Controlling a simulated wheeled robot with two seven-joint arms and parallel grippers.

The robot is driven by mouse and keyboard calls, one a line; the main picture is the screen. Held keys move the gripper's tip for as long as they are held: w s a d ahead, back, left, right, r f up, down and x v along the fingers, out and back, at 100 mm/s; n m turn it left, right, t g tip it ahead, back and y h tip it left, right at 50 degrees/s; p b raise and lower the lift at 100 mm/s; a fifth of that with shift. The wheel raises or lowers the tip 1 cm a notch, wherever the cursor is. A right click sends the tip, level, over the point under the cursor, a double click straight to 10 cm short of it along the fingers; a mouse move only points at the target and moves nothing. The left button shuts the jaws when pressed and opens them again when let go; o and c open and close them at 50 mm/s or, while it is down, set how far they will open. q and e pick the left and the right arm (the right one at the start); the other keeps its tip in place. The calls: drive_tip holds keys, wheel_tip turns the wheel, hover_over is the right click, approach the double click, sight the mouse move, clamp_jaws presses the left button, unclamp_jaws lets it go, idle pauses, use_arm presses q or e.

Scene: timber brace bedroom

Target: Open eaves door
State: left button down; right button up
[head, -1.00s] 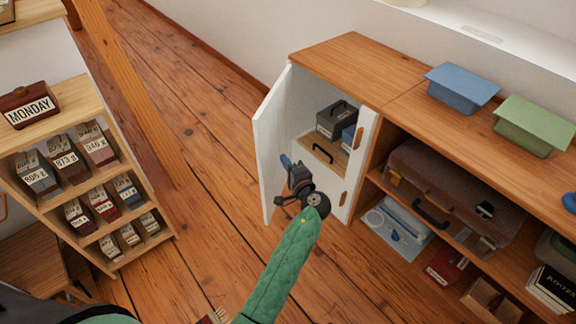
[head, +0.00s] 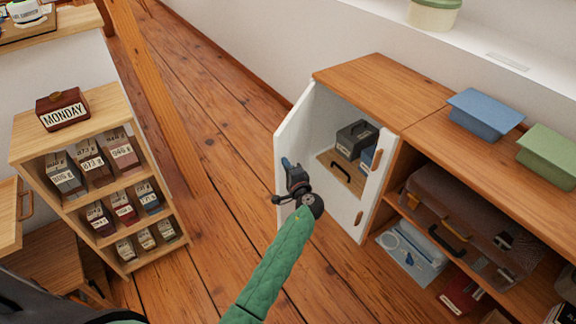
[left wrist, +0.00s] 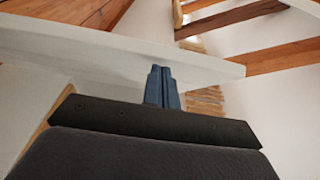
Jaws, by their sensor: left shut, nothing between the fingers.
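A low cabinet has two white door leaves standing open. The left leaf (head: 294,128) is swung out to the left; the right leaf (head: 372,195), with wooden pulls, stands out at the right of the opening. My left gripper (head: 287,162) is shut and empty, overlapping the left leaf near its outer edge in the head view. I cannot tell whether it touches. In the left wrist view its closed blue fingers (left wrist: 162,86) lie against a pale panel (left wrist: 110,58) that spans the picture. My right gripper is not in view.
Inside the opening are a dark box (head: 356,138) and a wooden surface with a black handle (head: 340,171). Open shelving to the right holds a brown case (head: 470,215). A shelf unit with small boxes (head: 92,167) stands left. Plank floor (head: 215,145) is clear between.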

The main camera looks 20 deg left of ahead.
use_arm(q)
drive_tip(key=shift+a, duration=0.1)
